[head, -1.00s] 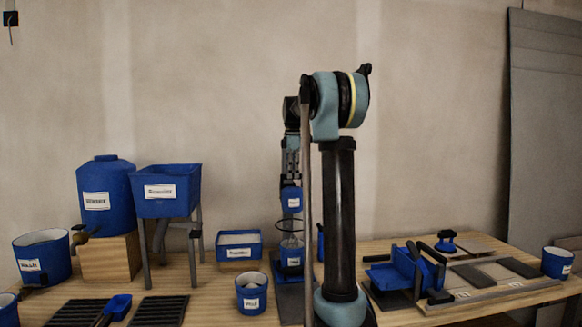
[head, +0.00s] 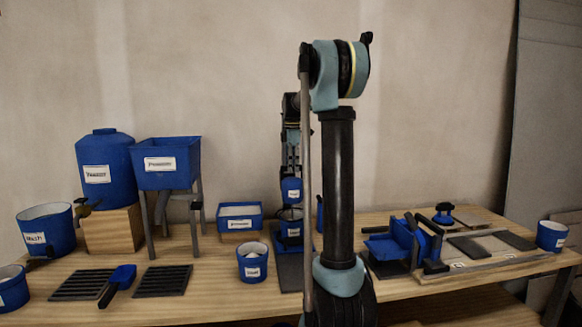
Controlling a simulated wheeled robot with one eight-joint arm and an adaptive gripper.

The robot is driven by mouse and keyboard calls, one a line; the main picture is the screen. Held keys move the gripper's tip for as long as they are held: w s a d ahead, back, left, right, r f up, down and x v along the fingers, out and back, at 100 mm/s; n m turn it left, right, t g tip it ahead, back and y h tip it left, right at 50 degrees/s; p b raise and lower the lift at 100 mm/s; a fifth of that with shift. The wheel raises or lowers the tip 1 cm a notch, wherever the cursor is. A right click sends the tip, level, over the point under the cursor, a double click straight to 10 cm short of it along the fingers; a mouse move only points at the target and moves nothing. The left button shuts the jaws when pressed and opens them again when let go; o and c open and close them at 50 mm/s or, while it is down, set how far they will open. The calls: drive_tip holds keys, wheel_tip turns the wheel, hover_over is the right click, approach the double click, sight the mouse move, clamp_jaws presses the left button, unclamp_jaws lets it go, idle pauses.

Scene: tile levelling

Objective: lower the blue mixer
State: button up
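The blue mixer (head: 291,190) is in the middle of the head view, left of my arm's dark column. Its labelled blue upper part sits close above its lower blue part (head: 291,233), with a dark ring between them. My gripper (head: 291,170) is directly above the upper part, fingers pointing down and seeming to touch its top. The fingers are too small and dark to tell whether they are closed on it.
A white-lined blue cup (head: 253,265) stands just left of the mixer, with a blue tray (head: 240,215) behind it. A blue hopper on legs (head: 168,163) is further left. My arm hides part of the table right of the mixer.

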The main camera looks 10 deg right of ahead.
drive_tip(key=shift+r, duration=0.2)
wheel_tip(320, 180, up, 12)
drive_tip(key=shift+f, duration=0.2)
idle(0.4)
drive_tip(key=s+f+m+t, duration=0.1)
drive_tip(key=s+f+m, duration=0.35)
drive_tip(key=s, duration=0.75)
drive_tip(key=s+f+m, duration=0.4)
drive_tip(key=s+f, duration=0.2)
drive_tip(key=s, duration=0.6)
drive_tip(key=s+f+m+t, duration=0.1)
drive_tip(key=s+f+m, duration=0.8)
drive_tip(key=s+f, duration=1.1)
wheel_tip(320, 180, down, 4)
drive_tip(key=shift+s+d+r, duration=0.15)
drive_tip(key=shift+s+r, duration=0.05)
